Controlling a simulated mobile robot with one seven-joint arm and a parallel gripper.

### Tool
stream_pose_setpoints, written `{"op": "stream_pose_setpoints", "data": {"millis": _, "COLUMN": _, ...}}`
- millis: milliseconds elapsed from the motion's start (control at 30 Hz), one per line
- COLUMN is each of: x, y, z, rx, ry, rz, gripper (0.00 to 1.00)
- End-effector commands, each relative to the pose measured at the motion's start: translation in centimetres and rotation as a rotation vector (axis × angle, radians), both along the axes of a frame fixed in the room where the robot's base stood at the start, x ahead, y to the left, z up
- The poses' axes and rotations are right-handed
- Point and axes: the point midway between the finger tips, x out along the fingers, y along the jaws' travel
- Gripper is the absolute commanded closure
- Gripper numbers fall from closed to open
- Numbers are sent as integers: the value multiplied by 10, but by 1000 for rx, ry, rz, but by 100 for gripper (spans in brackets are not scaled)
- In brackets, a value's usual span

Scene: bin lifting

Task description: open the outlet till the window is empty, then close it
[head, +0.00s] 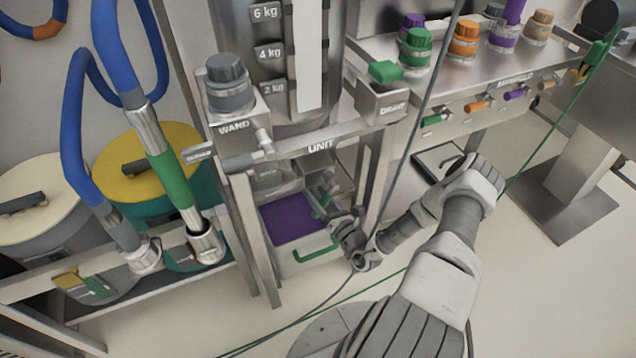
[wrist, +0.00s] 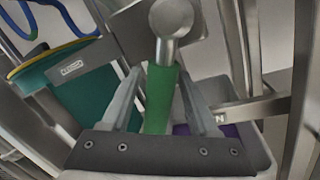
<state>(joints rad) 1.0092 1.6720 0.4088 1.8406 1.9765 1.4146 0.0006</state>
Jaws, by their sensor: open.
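The window (head: 309,55) is a tall pale strip beside the 6, 4 and 2 kg marks at the top of the head view. I cannot tell its fill level. Under the unit, an outlet lever with a green grip (wrist: 160,105) and a metal end (wrist: 172,20) shows in the wrist view. My gripper (wrist: 160,75) is open, with one finger on each side of the green grip; I cannot tell whether they touch it. In the head view my gripper (head: 332,212) is beneath the unit, partly hiding the lever. The outlet's mouth is not clearly visible.
Blue hoses (head: 75,150) and lidded drums are at left. Cables cross near my arm.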

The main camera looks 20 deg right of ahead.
Motion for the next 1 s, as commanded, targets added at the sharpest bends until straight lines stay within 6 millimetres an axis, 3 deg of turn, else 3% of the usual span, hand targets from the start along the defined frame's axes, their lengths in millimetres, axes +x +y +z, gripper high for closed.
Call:
{"op": "stream_pose_setpoints", "data": {"millis": 167, "x": 1, "y": -10, "z": -6, "rx": -165, "ry": -7, "rz": 2, "gripper": 39}}
{"op": "stream_pose_setpoints", "data": {"millis": 400, "x": 2, "y": -34, "z": -11, "rx": -526, "ry": -20, "rz": 4, "gripper": 39}}
{"op": "stream_pose_setpoints", "data": {"millis": 1000, "x": -120, "y": -61, "z": -10, "rx": -499, "ry": -14, "rz": -4, "gripper": 39}}
